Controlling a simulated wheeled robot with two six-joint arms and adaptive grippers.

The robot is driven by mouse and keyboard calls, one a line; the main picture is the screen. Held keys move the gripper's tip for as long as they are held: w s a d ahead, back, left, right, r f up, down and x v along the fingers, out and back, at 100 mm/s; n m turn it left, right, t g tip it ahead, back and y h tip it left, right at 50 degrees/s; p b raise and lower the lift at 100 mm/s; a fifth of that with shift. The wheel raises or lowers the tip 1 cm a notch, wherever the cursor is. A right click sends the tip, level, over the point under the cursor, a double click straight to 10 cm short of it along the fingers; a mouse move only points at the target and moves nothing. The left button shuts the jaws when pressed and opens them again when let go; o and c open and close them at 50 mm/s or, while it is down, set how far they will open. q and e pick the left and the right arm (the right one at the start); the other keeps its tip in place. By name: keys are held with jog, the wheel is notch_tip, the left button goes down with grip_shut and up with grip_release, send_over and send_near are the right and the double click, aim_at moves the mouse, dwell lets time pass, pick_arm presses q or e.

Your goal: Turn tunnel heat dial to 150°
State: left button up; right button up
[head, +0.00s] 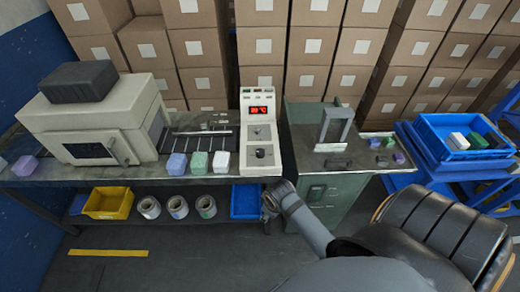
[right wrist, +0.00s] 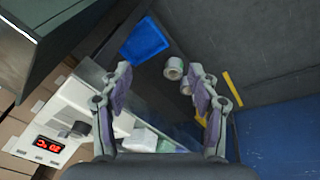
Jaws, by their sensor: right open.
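The tall white control panel (head: 248,111) stands at the table's right end, with a red lit display (head: 259,110) whose digits are too small to read surely. Below the display are a small upper knob (head: 258,130) and a larger dark dial (head: 261,153). Their scale marks are not legible. In the right wrist view the display (right wrist: 47,147) and a dark knob (right wrist: 80,128) show at the lower left, outside the fingers. My right gripper (head: 270,203) is below and in front of the panel, apart from it. Its fingers (right wrist: 160,78) are spread and empty. My left gripper is out of view.
A beige tunnel machine (head: 90,125) stands left on the table, with several pastel blocks along the front edge. Yellow (head: 108,203) and blue (head: 245,201) bins and rolls sit on the lower shelf. A green-grey cabinet (head: 335,195) stands close right of the panel.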

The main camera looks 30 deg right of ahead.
jog(key=w+d+r+n+g, duration=0.1)
jog(key=w+d+r+n, duration=0.2)
jog(key=w+n, duration=0.35)
jog(key=w+d+r+n+g, duration=0.1)
jog(key=w+d+r+n, duration=0.25)
jog(key=w, duration=0.55)
notch_tip(320, 180, up, 6)
jog(key=n+y, duration=0.1)
jog(key=n, duration=0.6)
send_over(260, 152)
jog(key=shift+g, duration=0.4)
notch_tip(260, 152, down, 10)
jog(key=shift+w+r, duration=0.1)
jog(key=shift+c, duration=0.5)
jog(key=c, duration=1.1)
